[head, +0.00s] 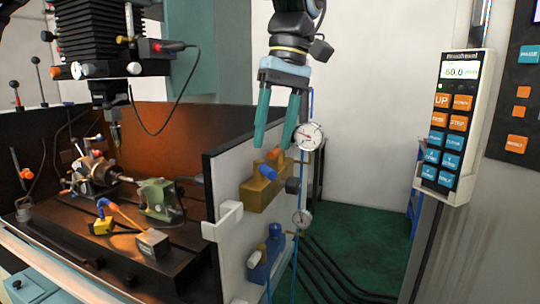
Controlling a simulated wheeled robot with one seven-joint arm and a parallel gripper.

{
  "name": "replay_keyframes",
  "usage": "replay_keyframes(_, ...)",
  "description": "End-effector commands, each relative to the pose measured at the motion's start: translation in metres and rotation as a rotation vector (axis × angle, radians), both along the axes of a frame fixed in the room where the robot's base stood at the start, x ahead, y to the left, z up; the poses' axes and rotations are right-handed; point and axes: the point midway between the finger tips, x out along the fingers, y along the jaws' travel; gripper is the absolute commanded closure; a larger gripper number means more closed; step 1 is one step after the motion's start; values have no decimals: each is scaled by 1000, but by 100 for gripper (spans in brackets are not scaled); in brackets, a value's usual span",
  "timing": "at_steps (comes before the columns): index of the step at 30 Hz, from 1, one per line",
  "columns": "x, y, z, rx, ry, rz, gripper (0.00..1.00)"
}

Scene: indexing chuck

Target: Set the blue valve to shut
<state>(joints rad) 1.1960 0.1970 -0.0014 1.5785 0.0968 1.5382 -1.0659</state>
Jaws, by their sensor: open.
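On the white panel (228,175) at the middle, a blue valve body (262,268) sits low, with a rounded blue knob (275,230) on top. Above it, a yellow valve body (258,196) carries a blue cylindrical part (266,171) and an orange-tipped part (275,153). Which way either valve is set cannot be told at this size. My gripper (274,147) points down with two teal fingers apart and nothing between them. Its tips are near the top of the yellow valve in the picture, well above the blue valve body; contact cannot be told.
A white bracket (222,221) juts from the panel's left. The machine table (110,250) holds several fixtures. A button pendant (447,125) hangs at right. Green floor (365,240) is partly crossed by black cables.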

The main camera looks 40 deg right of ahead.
Motion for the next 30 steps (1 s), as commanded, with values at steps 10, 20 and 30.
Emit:
replay_keyframes(10, 1, 9, -42, 0, 0, 0, 47)
replay_keyframes(20, 1, 9, -46, -1, 0, 0, 47)
replay_keyframes(30, 1, 9, -46, -1, 0, 0, 84)
